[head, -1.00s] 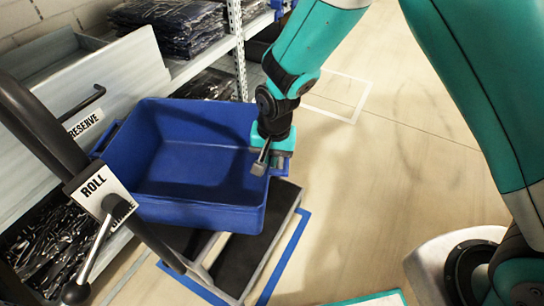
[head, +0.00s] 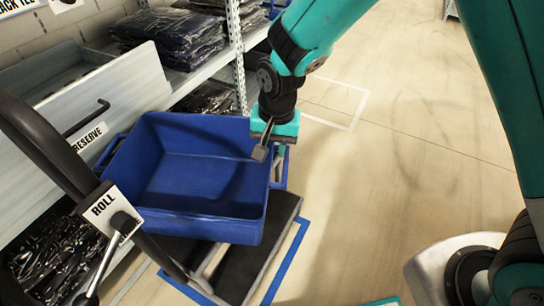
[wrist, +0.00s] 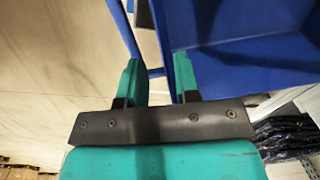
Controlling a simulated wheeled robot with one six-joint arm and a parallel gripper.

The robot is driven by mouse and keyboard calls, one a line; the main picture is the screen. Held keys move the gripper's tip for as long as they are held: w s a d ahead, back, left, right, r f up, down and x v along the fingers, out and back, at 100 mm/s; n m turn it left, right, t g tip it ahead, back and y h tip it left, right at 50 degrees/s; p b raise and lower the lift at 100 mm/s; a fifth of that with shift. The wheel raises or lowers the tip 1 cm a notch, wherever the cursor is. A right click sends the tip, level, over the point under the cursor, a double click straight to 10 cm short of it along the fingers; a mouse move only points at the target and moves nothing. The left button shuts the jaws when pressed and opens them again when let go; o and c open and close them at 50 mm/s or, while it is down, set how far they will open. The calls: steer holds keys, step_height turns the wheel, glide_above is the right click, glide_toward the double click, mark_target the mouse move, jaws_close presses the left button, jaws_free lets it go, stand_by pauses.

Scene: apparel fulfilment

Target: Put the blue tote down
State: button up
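The blue tote (head: 205,180) is an empty open box at left centre of the head view. It sits over the dark deck of a low platform (head: 246,252) and looks roughly level. My gripper (head: 264,148) is just above the tote's right rim, beside its side handle. In the wrist view my gripper's fingers (wrist: 157,82) are spread with a clear gap. The tote (wrist: 245,62) lies to the right there, and its blue handle bar (wrist: 122,35) runs beyond the fingers. The tote's underside contact is hidden.
A blue floor outline (head: 292,258) borders the platform.

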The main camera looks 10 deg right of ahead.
steer(key=s+d+r+n+y, duration=0.15)
steer(key=s+r, duration=0.25)
steer(key=r, duration=0.4)
steer(key=s+d+r+n+y, duration=0.1)
steer(key=s+d+r+n, duration=0.2)
steer(key=s+r, duration=0.3)
steer(key=s+d+r+n, duration=0.2)
steer(key=s+r+n, duration=0.3)
steer(key=s, duration=0.5)
steer(key=shift+d+r+y, duration=0.4)
steer(key=shift+r+y, duration=0.05)
steer(key=shift+r, duration=0.25)
steer(key=shift+r+n+p, duration=0.1)
steer(key=shift+n+p, duration=0.15)
steer(key=shift+p, duration=0.05)
